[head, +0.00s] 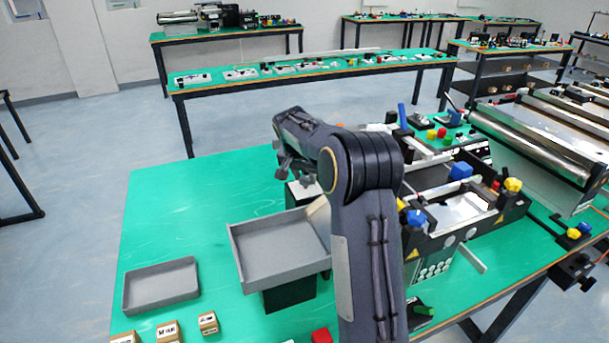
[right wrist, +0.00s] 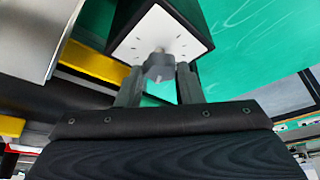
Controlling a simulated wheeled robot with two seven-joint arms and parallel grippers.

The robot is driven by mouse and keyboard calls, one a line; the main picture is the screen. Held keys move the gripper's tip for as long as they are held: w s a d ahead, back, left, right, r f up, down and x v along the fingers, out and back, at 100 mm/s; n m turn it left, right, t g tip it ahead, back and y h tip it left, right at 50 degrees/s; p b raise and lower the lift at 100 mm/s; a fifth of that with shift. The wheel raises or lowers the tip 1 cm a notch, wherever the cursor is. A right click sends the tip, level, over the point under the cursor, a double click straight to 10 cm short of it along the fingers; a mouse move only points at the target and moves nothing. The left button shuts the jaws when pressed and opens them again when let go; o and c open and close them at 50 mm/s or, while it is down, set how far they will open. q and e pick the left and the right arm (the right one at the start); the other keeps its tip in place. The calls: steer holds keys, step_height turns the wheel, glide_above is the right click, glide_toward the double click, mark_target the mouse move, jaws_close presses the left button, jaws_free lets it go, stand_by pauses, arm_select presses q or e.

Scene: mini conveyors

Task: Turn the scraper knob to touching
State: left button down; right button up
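The right wrist view shows a small grey knob (right wrist: 158,67) on the white face of a dark box (right wrist: 165,38). My right gripper (right wrist: 161,72) has its two dark fingers on either side of this knob, close to it. I cannot tell whether the fingers touch it. In the head view my right gripper (head: 299,168) hangs over a small white-topped box (head: 300,192) behind the grey tray. The knob is hidden there by my gripper and arm. Any marking on the knob is too small to read. My left gripper is in neither view.
A raised grey tray (head: 240,262) stands in front of the box, with a flat grey tray (head: 160,303) to its left. Labelled wooden blocks (head: 168,331) lie at the front edge. A conveyor machine (head: 470,215) with yellow and blue knobs stands right.

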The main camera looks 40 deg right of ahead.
steer(key=c, duration=0.5)
steer(key=shift+o, duration=0.2)
steer(key=shift+n, duration=0.3)
steer(key=shift+s+d+n+t+y, duration=0.15)
steer(key=shift+n+t+y, duration=0.3)
steer(key=shift+n, duration=0.75)
steer(key=shift+n+t+y, duration=0.35)
steer(key=shift+n+y, duration=0.1)
steer(key=shift+n, duration=0.95)
steer(key=o, duration=1)
steer(key=shift+c, duration=0.2)
